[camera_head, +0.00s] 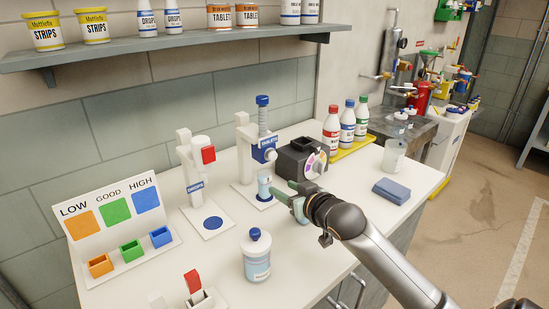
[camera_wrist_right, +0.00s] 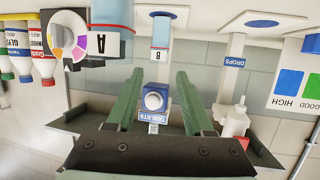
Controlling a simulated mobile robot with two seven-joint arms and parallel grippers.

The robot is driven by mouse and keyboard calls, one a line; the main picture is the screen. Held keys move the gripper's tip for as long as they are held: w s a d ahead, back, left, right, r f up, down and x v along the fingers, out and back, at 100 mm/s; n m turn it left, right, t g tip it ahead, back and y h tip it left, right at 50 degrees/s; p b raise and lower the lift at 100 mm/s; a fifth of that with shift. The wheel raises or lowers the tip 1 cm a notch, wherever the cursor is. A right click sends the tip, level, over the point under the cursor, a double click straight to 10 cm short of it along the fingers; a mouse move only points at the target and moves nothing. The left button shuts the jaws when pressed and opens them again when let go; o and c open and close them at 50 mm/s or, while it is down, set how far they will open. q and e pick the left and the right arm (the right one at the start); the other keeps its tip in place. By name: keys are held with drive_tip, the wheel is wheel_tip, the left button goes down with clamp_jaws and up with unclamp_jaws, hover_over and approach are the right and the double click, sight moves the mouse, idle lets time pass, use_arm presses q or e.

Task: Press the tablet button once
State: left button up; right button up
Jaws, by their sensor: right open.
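The white tablet dispenser (camera_head: 244,155) stands against the back wall, with a blue knob on top and a blue "TABLETS" block. A small vial (camera_head: 265,187) stands on the dispenser's base; a vial marked B (camera_wrist_right: 160,40) shows in the wrist view. My right gripper (camera_head: 285,191) is open and empty in front of the dispenser. The button appears between its green fingers (camera_wrist_right: 156,80), apparently apart from them. My left gripper is out of view.
A dark device with a colour wheel (camera_head: 305,160) stands close right of the dispenser. A drops dispenser (camera_head: 193,170) is left of it. A blue-capped bottle (camera_head: 257,258) stands in front. Vial A (camera_wrist_right: 112,42) is near my fingers in the wrist view. A shelf (camera_head: 160,48) hangs above.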

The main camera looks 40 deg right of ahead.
clamp_jaws()
idle(1.4)
